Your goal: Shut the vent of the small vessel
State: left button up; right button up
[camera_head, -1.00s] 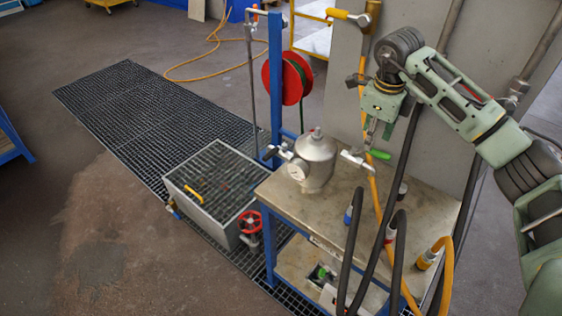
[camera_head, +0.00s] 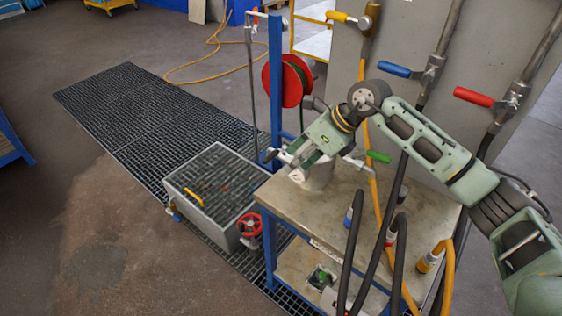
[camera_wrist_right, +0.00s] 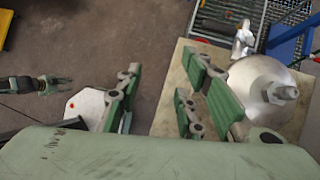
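The small vessel (camera_head: 318,177) is a silver metal pot on the bench top, largely hidden behind my right gripper (camera_head: 284,160) in the head view. In the right wrist view its domed lid (camera_wrist_right: 258,78) with a top fitting (camera_wrist_right: 284,93) lies right of my right gripper (camera_wrist_right: 165,98). That gripper is open and empty, its green-padded fingers wide apart, the right one close beside the lid. A silver valve fitting (camera_wrist_right: 243,40) shows beyond the lid. A green handle (camera_head: 378,156) is on the vessel's right side. My left gripper (camera_wrist_right: 42,85) is small at the left; its jaws are unclear.
A blue post (camera_head: 276,80) with a red reel (camera_head: 291,82) stands behind. A grated tank (camera_head: 215,190) is to the left.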

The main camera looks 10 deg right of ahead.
jog(key=shift+s+a+r+y, duration=0.15)
jog(key=shift+a+y, duration=0.2)
jog(key=shift+a, duration=0.4)
jog(key=shift+s+a+y, duration=0.1)
jog(key=shift+a+y, duration=0.3)
jog(key=shift+a, duration=0.3)
jog(key=shift+s+a+r+y, duration=0.15)
jog(key=shift+a+y, duration=0.2)
jog(key=shift+a, duration=0.4)
